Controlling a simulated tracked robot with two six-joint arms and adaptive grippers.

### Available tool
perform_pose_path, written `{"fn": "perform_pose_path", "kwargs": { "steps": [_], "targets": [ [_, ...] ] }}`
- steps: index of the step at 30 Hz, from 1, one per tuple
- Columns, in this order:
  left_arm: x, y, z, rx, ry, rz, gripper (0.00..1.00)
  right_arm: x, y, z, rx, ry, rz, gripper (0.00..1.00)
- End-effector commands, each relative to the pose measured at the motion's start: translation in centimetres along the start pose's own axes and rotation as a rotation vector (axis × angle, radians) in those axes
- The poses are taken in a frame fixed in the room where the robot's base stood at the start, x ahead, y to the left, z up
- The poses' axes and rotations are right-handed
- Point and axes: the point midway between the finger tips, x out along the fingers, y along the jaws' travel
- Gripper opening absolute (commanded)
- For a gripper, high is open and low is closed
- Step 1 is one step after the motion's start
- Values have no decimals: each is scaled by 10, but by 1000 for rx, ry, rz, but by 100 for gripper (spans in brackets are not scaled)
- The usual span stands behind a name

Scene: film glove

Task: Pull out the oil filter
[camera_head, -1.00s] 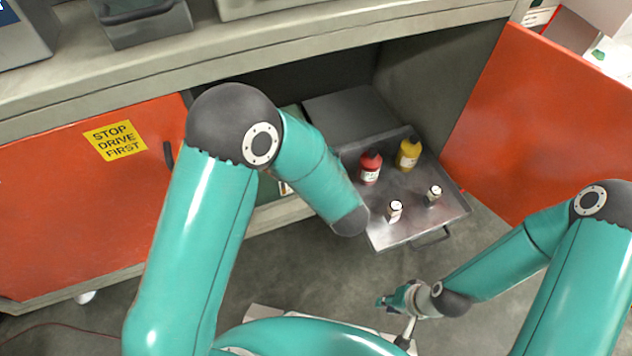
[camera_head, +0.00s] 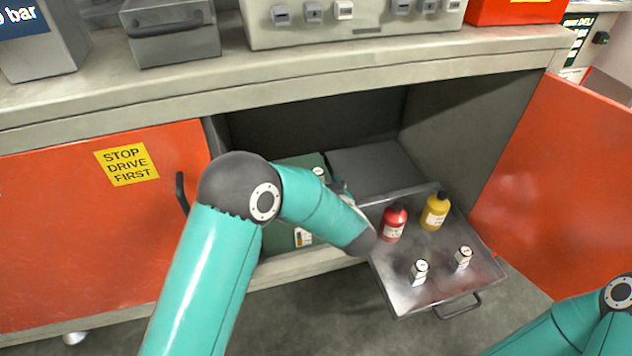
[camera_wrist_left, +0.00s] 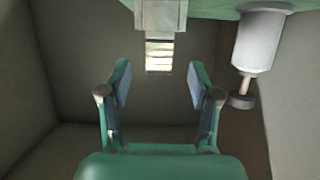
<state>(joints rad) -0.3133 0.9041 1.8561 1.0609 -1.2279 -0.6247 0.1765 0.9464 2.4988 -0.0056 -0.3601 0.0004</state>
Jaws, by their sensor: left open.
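In the left wrist view a pale ribbed part (camera_wrist_left: 159,56) shows below a grey block (camera_wrist_left: 160,14) on the underside of a green unit (camera_wrist_left: 215,8). A white cylinder (camera_wrist_left: 260,42) with a dark knob hangs to its right. I cannot tell for sure which is the oil filter. My left gripper (camera_wrist_left: 157,75) is open and empty, its fingers apart, with the ribbed part ahead between the fingertips. In the head view the green unit (camera_head: 283,238) stands in the open cabinet, and my left arm hides most of it and my left gripper. My right gripper is out of view.
A pulled-out metal tray (camera_head: 400,293) holds a red bottle (camera_head: 394,223), a yellow bottle (camera_head: 434,212) and two small white containers (camera_head: 419,272) (camera_head: 461,258). An open orange door (camera_head: 560,190) stands at right. The cabinet's grey walls are close around the left gripper.

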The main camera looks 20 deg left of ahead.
Motion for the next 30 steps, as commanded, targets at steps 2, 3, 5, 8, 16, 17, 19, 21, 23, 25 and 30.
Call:
{"fn": "perform_pose_path", "kwargs": {
  "steps": [2, 3, 5, 8, 16, 17, 19, 21, 23, 25, 30],
  "targets": [
    [17, 0, 4, -2, -1, -2, 62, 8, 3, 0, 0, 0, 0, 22],
    [23, 0, 3, -1, 0, -2, 62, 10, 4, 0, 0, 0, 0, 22],
    [31, 0, 3, 0, 0, -1, 62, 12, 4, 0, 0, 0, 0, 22],
    [42, 0, 2, -1, 0, -1, 62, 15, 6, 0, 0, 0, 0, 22],
    [52, 0, 0, 1, -1, 1, 62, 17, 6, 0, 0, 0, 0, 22],
    [52, 1, 0, 1, -1, 1, 62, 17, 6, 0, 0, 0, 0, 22],
    [52, 1, 0, 1, -1, 1, 62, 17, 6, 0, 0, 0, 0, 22],
    [52, 1, 0, 1, -1, 1, 62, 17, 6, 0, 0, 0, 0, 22],
    [52, 1, 0, 1, -1, 1, 56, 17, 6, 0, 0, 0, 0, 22],
    [52, 1, 0, 1, -1, 1, 44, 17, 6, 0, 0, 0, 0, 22],
    [52, 1, 0, 1, -1, 1, 16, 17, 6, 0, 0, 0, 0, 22]
  ]
}}
